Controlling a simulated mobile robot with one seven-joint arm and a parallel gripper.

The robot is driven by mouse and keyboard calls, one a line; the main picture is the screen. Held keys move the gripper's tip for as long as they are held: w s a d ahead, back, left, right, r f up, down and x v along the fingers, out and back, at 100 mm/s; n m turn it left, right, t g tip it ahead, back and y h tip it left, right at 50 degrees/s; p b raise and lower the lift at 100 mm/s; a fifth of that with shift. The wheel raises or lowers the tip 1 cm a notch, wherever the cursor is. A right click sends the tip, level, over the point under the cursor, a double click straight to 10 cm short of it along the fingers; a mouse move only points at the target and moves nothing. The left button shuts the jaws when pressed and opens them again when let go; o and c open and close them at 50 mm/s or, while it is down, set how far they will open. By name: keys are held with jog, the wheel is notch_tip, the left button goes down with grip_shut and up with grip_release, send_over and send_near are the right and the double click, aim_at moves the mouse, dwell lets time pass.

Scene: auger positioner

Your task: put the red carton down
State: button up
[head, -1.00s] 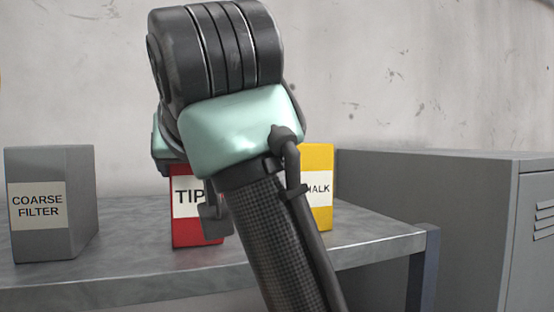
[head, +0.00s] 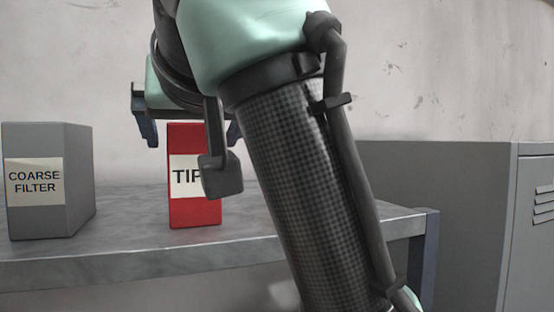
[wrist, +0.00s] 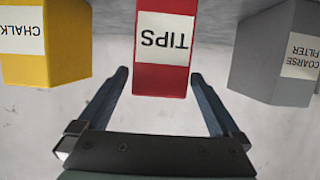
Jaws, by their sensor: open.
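The red carton (head: 194,212) stands upright on the grey metal table, its white label reading "TIP" with the rest hidden behind my arm. In the wrist view, which is upside down, the carton (wrist: 163,65) shows its full "TIPS" label. My gripper (head: 190,142) is open at the top of the carton. In the wrist view the fingers of my gripper (wrist: 160,73) lie on either side of the carton's top end, with a visible gap on each side. Nothing is held.
The grey "COARSE FILTER" carton (head: 48,215) stands to the left on the table (head: 130,250). A yellow "CHALK" carton (wrist: 45,60) shows in the wrist view; my arm hides it in the head view. A grey cabinet (head: 450,200) stands to the right.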

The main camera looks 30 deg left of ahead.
jog(key=b+v, duration=0.3)
jog(key=v, duration=0.5)
jog(key=shift+w, duration=0.1)
